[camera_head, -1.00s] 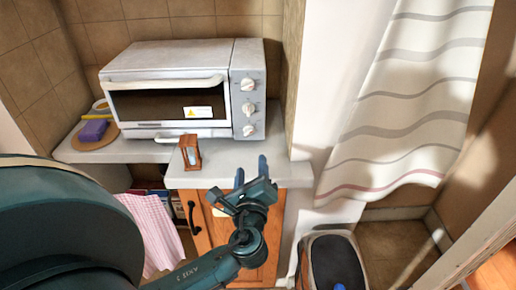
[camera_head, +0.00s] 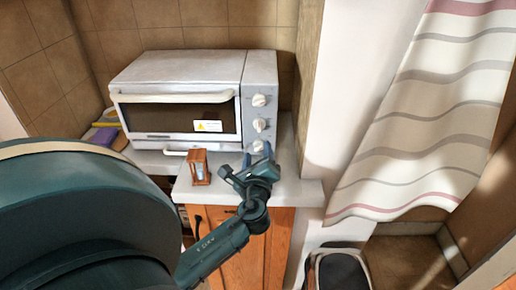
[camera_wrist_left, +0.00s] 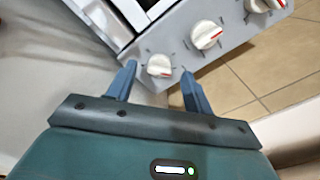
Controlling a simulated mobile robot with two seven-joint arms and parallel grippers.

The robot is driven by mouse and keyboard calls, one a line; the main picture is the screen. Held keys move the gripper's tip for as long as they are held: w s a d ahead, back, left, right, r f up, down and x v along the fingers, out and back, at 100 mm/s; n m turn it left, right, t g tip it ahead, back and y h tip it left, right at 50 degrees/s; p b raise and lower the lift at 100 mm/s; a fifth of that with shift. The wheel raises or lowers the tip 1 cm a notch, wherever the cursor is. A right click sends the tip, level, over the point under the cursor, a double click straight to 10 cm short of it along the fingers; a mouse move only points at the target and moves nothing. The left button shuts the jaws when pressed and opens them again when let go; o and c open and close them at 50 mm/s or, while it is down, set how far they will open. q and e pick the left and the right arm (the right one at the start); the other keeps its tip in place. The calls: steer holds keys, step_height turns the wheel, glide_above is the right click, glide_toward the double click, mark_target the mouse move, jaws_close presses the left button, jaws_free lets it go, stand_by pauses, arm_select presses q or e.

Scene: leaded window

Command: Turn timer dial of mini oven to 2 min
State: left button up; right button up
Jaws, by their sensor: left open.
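The white mini oven (camera_head: 175,80) stands on the counter against the tiled wall. Its right-hand panel carries three white dials, top (camera_head: 259,100), middle (camera_head: 259,124) and bottom (camera_head: 259,146). Which one is the timer cannot be read. My left gripper (camera_head: 257,154) is open and empty in front of the bottom dial. In the left wrist view, the bottom dial (camera_wrist_left: 159,65) shows between and just beyond the two blue fingertips, with no clear contact. The middle dial (camera_wrist_left: 206,34) and top dial (camera_wrist_left: 258,5) show red marks. My right gripper is not in view.
A small wooden hourglass (camera_head: 199,167) stands on the counter (camera_head: 300,185) left of my left gripper. A purple item (camera_head: 104,136) lies left of the oven. A wall edge and striped curtain (camera_head: 430,110) are on the right. A bin (camera_head: 340,270) stands below.

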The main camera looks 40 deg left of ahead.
arm_select(q)
steer(key=shift+x, duration=0.95)
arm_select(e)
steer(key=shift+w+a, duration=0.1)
arm_select(q)
steer(key=c, duration=1)
steer(key=shift+o, duration=0.2)
steer(key=shift+r+m+p, duration=0.1)
steer(key=shift+m+p, duration=0.2)
steer(key=shift+p, duration=0.3)
steer(key=o, duration=1)
steer(key=shift+c, duration=0.2)
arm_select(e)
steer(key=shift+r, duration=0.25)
